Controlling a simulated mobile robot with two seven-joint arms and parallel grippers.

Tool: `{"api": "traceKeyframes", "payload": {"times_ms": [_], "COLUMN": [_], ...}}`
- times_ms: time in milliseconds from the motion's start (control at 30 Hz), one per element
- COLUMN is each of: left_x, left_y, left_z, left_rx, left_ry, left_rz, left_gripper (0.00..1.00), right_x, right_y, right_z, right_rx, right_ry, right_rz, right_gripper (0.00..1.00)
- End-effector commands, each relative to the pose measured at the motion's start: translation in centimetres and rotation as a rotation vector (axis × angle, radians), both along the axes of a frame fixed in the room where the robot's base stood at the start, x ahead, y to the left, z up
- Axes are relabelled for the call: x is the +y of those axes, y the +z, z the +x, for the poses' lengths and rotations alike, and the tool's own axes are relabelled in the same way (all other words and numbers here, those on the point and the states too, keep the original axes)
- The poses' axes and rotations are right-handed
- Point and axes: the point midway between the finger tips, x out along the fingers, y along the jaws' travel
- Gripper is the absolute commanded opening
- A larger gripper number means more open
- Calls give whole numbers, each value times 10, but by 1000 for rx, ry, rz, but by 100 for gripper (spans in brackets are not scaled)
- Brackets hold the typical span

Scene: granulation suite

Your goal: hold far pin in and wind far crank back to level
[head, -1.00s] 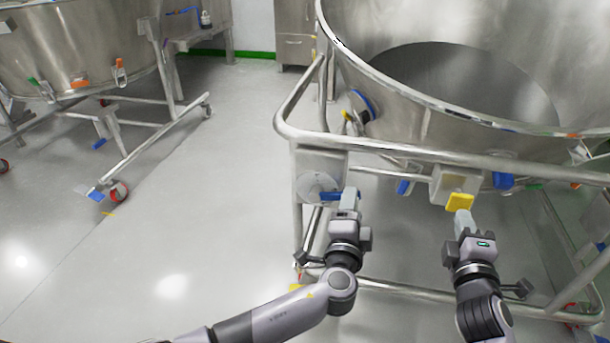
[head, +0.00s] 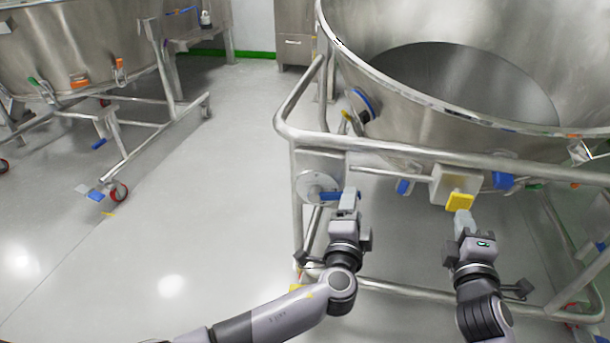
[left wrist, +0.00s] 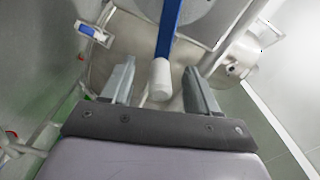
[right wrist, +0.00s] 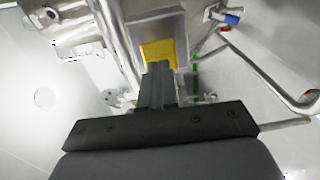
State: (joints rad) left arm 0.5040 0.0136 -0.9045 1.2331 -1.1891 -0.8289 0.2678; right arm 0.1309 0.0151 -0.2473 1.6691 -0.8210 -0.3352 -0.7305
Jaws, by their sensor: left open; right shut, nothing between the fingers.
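The far crank is a blue arm (head: 328,196) on a round metal disc (head: 311,186) at the left corner of the near bowl's frame. In the left wrist view the blue arm (left wrist: 168,28) ends in a pale grip (left wrist: 160,79). My left gripper (head: 348,197) is open, with the grip's end between its fingers; whether they touch it I cannot tell. The far pin has a yellow plate (head: 459,201) on a metal block. My right gripper (head: 463,220) is shut and empty, its tips at the yellow plate (right wrist: 158,52); contact is unclear.
The large steel bowl (head: 400,85) hangs in a tubular frame whose top rail (head: 430,155) runs just beyond both grippers. A lower rail (head: 420,291) passes behind my forearms. Another bowl (head: 85,40) on a wheeled frame stands left. The floor between is clear.

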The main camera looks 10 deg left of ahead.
Motion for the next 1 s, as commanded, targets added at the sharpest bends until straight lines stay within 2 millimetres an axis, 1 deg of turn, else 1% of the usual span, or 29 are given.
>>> {"api": "traceKeyframes", "payload": {"times_ms": [467,1000], "left_x": [0,0], "left_y": [0,0], "left_z": [0,0], "left_rx": [0,0], "left_ry": [0,0], "left_rz": [0,0], "left_gripper": [60,60], "right_x": [0,0], "right_y": [0,0], "right_z": [2,23], "right_rx": [0,0], "right_ry": [0,-1], "right_rz": [0,1], "right_gripper": [0,0]}}
